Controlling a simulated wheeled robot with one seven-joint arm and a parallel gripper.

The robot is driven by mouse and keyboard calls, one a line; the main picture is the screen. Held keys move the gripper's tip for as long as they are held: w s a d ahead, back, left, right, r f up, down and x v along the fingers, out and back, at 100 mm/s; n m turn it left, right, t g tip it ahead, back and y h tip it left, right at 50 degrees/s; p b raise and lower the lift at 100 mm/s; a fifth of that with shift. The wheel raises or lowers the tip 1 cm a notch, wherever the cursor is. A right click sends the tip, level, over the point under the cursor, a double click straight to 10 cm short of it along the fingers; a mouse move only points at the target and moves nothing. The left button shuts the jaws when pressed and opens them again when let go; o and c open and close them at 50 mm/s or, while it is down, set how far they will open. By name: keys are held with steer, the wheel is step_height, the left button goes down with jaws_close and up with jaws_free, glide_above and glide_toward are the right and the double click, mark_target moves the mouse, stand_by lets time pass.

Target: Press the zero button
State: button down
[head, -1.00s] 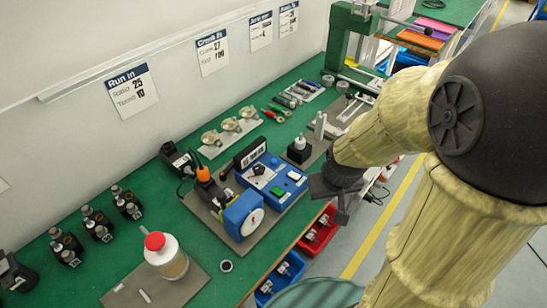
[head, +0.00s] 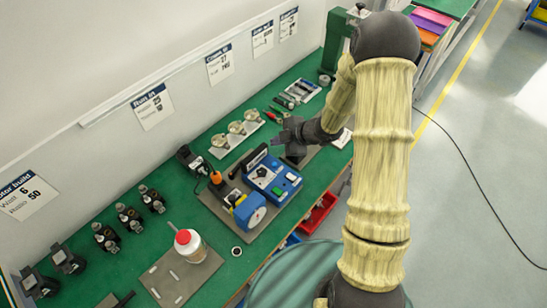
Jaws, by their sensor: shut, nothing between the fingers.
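A blue instrument box (head: 268,174) with a pale panel and a dark display at its back stands on a grey plate on the green bench. A green button (head: 278,192) and a pale button (head: 291,177) show on its top. The labels are too small to read, so I cannot tell which button is zero. My gripper (head: 287,136) is dark, shut and empty. It appears above the bench, behind and up-right of the box in the picture, apart from the buttons. It hides part of the bench there.
A blue unit with a white dial (head: 252,213) stands beside the box. An orange-topped part (head: 215,178) is left of it. Several black motor units line the left. Red bins (head: 320,212) hang below the bench edge.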

steer(key=shift+f, duration=0.15)
step_height(320, 180, down, 9)
steer(key=b, duration=0.7)
steer(key=shift+r+b, duration=0.2)
steer(key=shift+b, duration=0.15)
stand_by(1.6)
steer(key=shift+f+b, duration=0.35)
steer(key=shift+f, duration=0.1)
steer(key=shift+f+b, duration=0.35)
steer(key=shift+f, duration=0.1)
stand_by(0.6)
stand_by(0.4)
steer(key=shift+r+p, duration=0.8)
steer(key=shift+r, duration=0.1)
steer(key=shift+r+p, duration=2.2)
steer(key=shift+r, duration=0.3)
